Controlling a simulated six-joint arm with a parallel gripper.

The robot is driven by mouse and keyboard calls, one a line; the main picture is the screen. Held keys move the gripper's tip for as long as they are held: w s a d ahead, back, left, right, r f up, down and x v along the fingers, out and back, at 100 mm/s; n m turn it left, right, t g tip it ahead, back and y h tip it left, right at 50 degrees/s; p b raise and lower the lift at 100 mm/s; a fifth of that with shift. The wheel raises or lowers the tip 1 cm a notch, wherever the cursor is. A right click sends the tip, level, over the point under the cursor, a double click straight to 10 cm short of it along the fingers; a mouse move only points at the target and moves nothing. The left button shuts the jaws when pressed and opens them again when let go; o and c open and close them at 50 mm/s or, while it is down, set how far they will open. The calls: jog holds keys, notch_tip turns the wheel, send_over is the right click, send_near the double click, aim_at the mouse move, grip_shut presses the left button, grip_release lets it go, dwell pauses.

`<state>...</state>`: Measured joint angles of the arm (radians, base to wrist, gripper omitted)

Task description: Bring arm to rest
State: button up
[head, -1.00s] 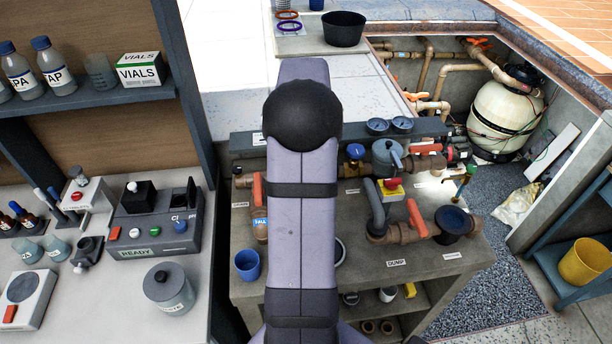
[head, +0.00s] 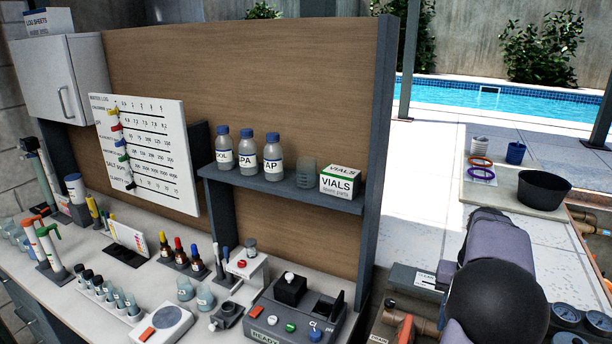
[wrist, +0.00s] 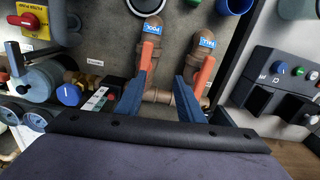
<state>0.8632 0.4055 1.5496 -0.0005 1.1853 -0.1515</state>
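My arm (head: 492,285) shows at the lower right of the head view, with its dark round joint in front; my gripper is outside that view. In the wrist view, my gripper (wrist: 161,90) has its two dark blue fingers apart, with nothing held between them. The fingers point at the pipe bench, near two pipes with orange valve handles (wrist: 147,56) (wrist: 206,70) and blue tags. I cannot tell how far the fingertips are from the handles.
The test counter holds a grey device (head: 295,318), dropper bottles (head: 180,257) and vials. A shelf (head: 283,187) above carries bottles and a VIALS box (head: 341,180). A black tub (head: 543,190) stands on the deck.

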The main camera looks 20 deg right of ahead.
jog(key=w+a+f+n, duration=0.1)
jog(key=a+f+n, duration=0.1)
jog(key=a, duration=0.7)
jog(key=w+a+f+n, duration=0.1)
jog(key=w+a+n, duration=0.1)
jog(key=a, duration=0.8)
jog(key=s+a+f+n, duration=0.4)
jog(key=s+a, duration=0.5)
jog(key=a, duration=0.5)
jog(key=shift+s+a+f, duration=0.4)
jog(key=shift+f, duration=0.3)
jog(key=shift+d, duration=0.1)
jog(key=shift+c, duration=0.4)
